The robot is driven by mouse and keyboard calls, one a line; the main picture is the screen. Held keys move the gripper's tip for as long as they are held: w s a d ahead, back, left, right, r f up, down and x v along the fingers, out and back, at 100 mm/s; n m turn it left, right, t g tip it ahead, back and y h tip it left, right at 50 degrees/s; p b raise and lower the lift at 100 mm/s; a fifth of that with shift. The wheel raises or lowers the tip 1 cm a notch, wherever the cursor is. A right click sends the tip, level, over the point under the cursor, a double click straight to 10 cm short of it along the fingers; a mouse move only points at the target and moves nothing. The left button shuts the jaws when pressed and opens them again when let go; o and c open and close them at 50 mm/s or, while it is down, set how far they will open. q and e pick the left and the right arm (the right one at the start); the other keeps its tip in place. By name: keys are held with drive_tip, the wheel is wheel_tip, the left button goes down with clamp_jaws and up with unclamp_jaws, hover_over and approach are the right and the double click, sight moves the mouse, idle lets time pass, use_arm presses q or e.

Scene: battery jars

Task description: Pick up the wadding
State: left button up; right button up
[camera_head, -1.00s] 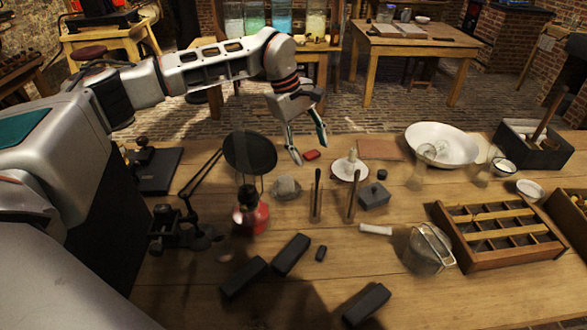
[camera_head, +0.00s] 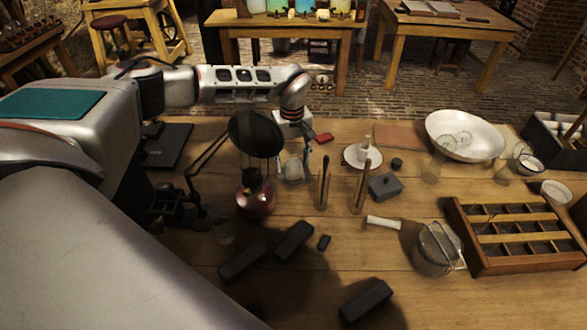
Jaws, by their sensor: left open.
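A pale grey-white lump (camera_head: 293,172), which looks like the wadding, sits on the wooden table behind and to the right of the red lamp. My left gripper (camera_head: 295,160) comes down over it from behind, pointing downward. It is open, with its fingers close around or just behind the lump. My right gripper is not in view.
The red lamp (camera_head: 255,194) and black disc (camera_head: 256,134) stand close on the left. Black bars (camera_head: 294,241) lie in front.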

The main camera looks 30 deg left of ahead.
sight(293, 160)
use_arm(q)
drive_tip(key=shift+f, duration=0.1)
drive_tip(key=c, duration=0.9)
wheel_tip(293, 160, up, 20)
idle(0.3)
drive_tip(key=shift+d, duration=0.1)
drive_tip(key=shift+c, duration=0.9)
